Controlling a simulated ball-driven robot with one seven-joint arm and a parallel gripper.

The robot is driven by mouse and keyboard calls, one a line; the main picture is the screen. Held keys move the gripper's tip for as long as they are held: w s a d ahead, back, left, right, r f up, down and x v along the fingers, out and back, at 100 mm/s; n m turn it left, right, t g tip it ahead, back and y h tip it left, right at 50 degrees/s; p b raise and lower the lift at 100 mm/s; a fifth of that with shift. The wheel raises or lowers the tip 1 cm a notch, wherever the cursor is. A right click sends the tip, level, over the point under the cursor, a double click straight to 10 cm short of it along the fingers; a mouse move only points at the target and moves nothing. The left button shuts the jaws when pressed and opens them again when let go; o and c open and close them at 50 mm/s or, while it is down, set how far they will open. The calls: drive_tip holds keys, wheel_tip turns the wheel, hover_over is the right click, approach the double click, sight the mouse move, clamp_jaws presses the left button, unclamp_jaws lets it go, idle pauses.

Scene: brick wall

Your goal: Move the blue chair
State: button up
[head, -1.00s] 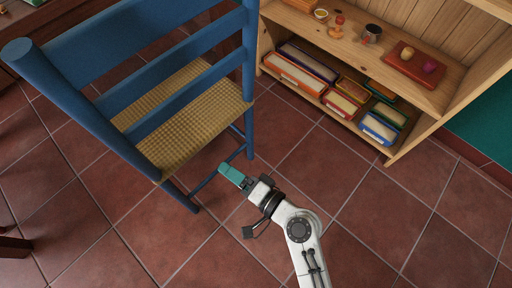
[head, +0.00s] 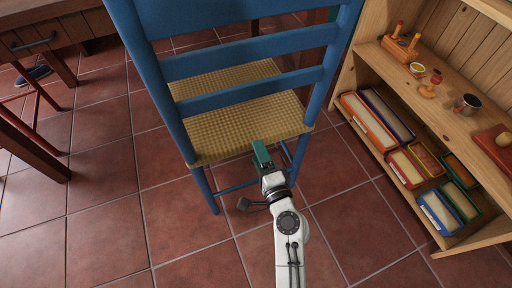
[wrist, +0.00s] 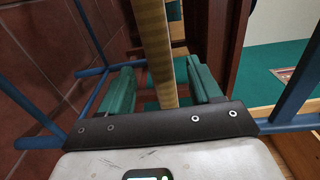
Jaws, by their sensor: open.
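The blue chair (head: 178,110) stands upright with a woven straw seat (head: 240,118); its slatted back faces me, and its top runs out of the head view. My gripper (head: 261,153) is at the seat's near edge, toward the right, between the back posts. In the wrist view the green fingers of my gripper (wrist: 162,80) are apart, with the tan seat edge (wrist: 153,45) running between them. I cannot tell whether either finger touches it. Blue chair legs and rungs (wrist: 92,72) show on both sides.
A wooden shelf (head: 455,112) with boxes and small items stands close on the chair's right. A wooden table (head: 50,30) and a red-brown piece of furniture (head: 40,150) are at the left. The tiled floor (head: 170,235) in front is clear.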

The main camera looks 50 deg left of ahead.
drive_tip(key=shift+b+x, duration=0.45)
drive_tip(key=shift+x, duration=1.8)
drive_tip(key=shift+c, duration=0.2)
clamp_jaws()
drive_tip(key=shift+f, duration=0.1)
